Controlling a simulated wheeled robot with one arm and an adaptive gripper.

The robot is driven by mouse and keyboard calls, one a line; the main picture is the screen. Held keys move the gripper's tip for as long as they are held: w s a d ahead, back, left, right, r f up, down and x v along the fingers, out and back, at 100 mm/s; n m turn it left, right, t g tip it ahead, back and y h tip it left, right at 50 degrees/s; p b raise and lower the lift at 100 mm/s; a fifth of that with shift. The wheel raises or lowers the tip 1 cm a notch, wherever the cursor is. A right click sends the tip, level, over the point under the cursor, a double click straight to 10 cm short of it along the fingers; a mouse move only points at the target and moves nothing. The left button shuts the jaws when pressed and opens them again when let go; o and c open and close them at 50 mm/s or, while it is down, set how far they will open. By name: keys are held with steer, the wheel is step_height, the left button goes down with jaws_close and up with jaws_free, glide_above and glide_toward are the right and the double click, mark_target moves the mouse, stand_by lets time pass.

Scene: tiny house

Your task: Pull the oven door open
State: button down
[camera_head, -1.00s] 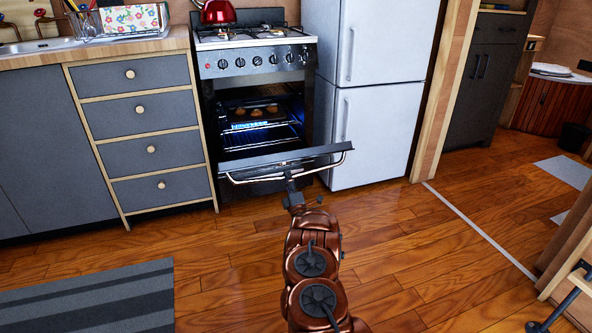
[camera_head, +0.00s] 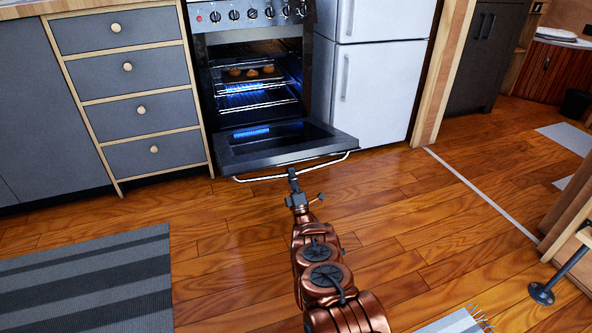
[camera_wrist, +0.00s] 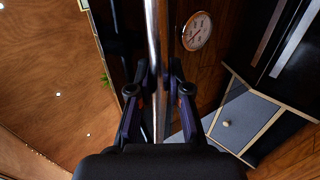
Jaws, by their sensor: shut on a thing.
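The oven (camera_head: 250,45) stands between the drawers and the fridge. Its door (camera_head: 283,146) is folded down and lies nearly flat, low above the floor, with the lit inside, racks and a tray of food showing. The oven door handle (camera_head: 300,168) is a metal bar along the door's front edge. My gripper (camera_head: 292,175) is at the middle of this bar. In the wrist view the bar (camera_wrist: 153,45) runs between the two fingers of my gripper (camera_wrist: 158,88), which are shut on it.
Grey drawers (camera_head: 130,95) stand left of the oven and a white fridge (camera_head: 375,80) stands right of it. A striped rug (camera_head: 90,285) lies at the left. A stool foot (camera_head: 541,293) is at the right edge.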

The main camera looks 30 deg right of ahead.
mark_target(292, 156)
steer(key=shift+a+f+t+b, duration=0.15)
steer(key=shift+f+t+b, duration=0.25)
steer(key=shift+f, duration=0.65)
steer(key=c, duration=1.1)
jaws_free()
steer(key=shift+r, duration=0.25)
steer(key=shift+r, duration=3.7)
steer(key=shift+o, duration=0.5)
steer(key=shift+d+r, duration=0.2)
steer(key=shift+r, duration=0.65)
steer(key=shift+o, duration=0.9)
steer(key=shift+s+r, duration=0.1)
steer(key=shift+r, duration=0.3)
